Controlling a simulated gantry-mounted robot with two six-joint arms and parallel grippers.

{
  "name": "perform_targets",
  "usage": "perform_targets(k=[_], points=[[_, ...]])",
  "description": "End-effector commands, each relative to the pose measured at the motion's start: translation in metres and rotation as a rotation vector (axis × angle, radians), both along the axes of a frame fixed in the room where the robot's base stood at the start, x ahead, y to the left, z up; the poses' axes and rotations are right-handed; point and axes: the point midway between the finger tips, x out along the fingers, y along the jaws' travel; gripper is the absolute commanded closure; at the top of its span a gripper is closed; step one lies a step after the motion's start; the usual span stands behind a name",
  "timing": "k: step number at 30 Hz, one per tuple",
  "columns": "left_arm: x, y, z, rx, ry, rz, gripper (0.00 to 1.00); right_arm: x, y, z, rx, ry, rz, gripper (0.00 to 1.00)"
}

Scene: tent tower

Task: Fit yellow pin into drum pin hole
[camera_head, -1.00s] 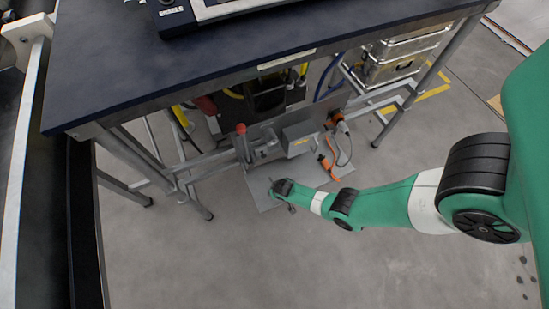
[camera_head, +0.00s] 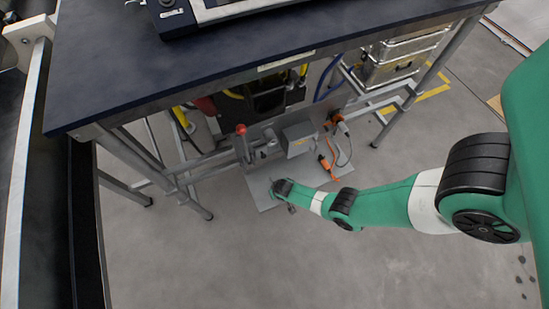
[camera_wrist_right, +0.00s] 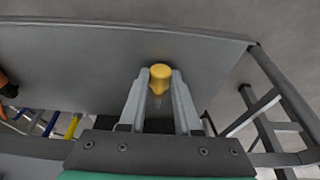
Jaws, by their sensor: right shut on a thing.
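The yellow pin (camera_wrist_right: 160,76) stands between the two grey fingertips of my right gripper (camera_wrist_right: 158,88) in the right wrist view. The gripper is shut on it, with the pin's rounded yellow head showing at the tips. A broad grey plate (camera_wrist_right: 90,65) lies beyond the pin. I cannot tell whether the pin touches it. In the head view my right arm reaches in from the right to below the workbench, and the pin is too small or hidden to see. I cannot clearly make out a drum or its pin hole. My left gripper is not in view.
A dark workbench (camera_head: 230,50) stands above the work area. Below it are a grey box (camera_head: 299,138), a red knob (camera_head: 240,129) on a post, and an orange tool with a cable (camera_head: 325,163). Metal cases (camera_head: 385,70) stand at the right. Open floor lies in front.

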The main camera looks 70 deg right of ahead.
Motion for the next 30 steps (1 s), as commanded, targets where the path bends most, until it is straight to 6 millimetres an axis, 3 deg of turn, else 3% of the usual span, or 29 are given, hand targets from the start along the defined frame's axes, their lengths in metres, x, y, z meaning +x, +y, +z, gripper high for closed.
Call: perform_targets(k=[15, 30], points=[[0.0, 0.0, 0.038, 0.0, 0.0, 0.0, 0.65, 0.0, 0.0, 0.04, 0.0, -0.001, 0.0, 1.0], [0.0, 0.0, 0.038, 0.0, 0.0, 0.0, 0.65, 0.0, 0.0, 0.04, 0.0, 0.0, 0.0, 1.0]])
